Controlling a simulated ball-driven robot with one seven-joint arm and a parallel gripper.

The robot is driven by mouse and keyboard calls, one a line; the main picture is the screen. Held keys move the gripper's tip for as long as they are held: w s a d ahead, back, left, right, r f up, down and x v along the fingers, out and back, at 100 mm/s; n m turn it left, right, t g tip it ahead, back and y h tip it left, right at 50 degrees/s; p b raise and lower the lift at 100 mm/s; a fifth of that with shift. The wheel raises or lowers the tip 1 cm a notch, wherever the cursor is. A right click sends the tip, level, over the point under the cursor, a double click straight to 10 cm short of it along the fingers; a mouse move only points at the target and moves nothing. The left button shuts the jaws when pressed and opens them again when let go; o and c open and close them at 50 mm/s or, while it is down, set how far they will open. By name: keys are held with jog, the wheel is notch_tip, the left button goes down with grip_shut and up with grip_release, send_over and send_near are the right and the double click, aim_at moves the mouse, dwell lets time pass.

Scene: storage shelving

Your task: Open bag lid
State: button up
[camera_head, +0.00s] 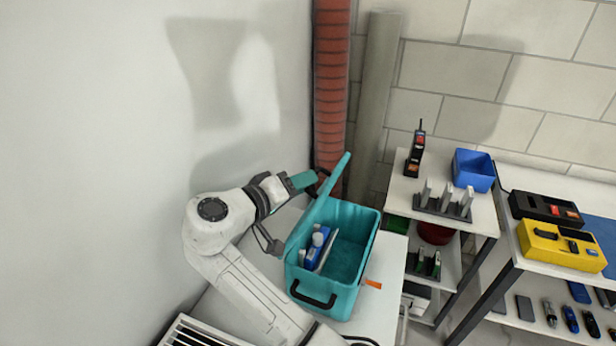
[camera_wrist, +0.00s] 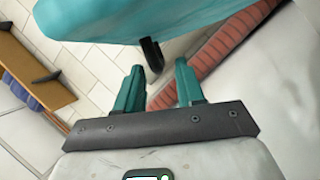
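The teal bag (camera_head: 372,262) stands on a white surface, with a black handle on its front side. Its lid (camera_head: 322,207) is raised, tilted up along the left side, so the inside shows. A blue-and-white item (camera_head: 317,240) and other white items lie in its left part. My gripper (camera_head: 312,180) is left of the lid's upper part. In the wrist view, the two teal fingers of my gripper (camera_wrist: 158,82) are apart with nothing between them. The teal lid (camera_wrist: 140,20) is beyond the fingertips, with a black latch or handle (camera_wrist: 151,53) near them. Contact cannot be told.
A red ribbed pipe (camera_head: 331,80) and a grey pipe (camera_head: 376,90) rise behind the bag. A white wall is close on the left. Shelves on the right hold a blue bin (camera_head: 473,170), a radio (camera_head: 415,155) and a yellow case (camera_head: 560,246). An orange piece (camera_head: 372,284) is beside the bag.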

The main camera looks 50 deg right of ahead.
jog(key=shift+x, duration=1.55)
grip_shut()
